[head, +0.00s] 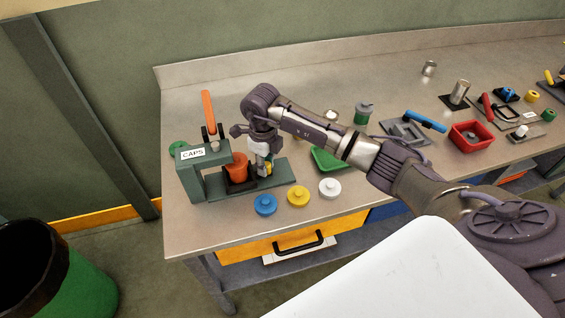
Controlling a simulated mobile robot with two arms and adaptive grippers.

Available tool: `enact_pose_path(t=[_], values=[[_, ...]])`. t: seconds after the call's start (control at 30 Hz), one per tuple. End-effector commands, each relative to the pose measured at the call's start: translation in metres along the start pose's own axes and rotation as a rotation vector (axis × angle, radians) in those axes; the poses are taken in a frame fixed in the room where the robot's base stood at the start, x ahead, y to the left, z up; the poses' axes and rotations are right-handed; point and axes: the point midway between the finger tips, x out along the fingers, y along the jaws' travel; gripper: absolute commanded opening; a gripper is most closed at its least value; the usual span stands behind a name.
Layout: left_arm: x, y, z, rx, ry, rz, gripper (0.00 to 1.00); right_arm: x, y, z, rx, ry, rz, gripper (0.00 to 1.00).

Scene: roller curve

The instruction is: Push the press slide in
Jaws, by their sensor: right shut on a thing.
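The press (189,178) stands at the left end of the bench, with a CAPS label on its green frame and an orange lever (208,108) standing up on top. Its green base (272,181) runs out to the right. An orange cup (238,167) stands upright in a dark holder on the press slide (239,186), just right of the press frame. My right gripper (262,168) points down over the base, right of the cup. It is shut at the slide's handle, which the fingers mostly hide. My left gripper is out of view.
Blue (265,205), yellow (298,197) and white (330,188) knobbed caps lie in front of the base. A green tray (328,160) is partly under my arm. A red bin (470,135) and several tools lie at the right. The front left bench top is clear.

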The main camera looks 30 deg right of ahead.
Motion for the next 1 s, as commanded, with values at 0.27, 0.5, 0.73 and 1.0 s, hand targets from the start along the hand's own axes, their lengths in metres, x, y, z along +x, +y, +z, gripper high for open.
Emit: enact_pose_path(t=[0.27,0.5,0.73,1.0], values=[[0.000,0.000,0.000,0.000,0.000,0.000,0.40,-0.001,0.001,0.002,0.001,0.000,-0.002,0.00],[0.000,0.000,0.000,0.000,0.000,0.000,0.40,-0.001,0.001,0.001,0.001,0.000,-0.003,0.36],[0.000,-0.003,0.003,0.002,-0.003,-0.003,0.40,-0.004,0.001,0.001,0.001,0.000,-0.003,0.36],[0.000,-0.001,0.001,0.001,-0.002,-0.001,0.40,-0.048,0.000,0.002,0.000,-0.003,-0.006,0.36]])
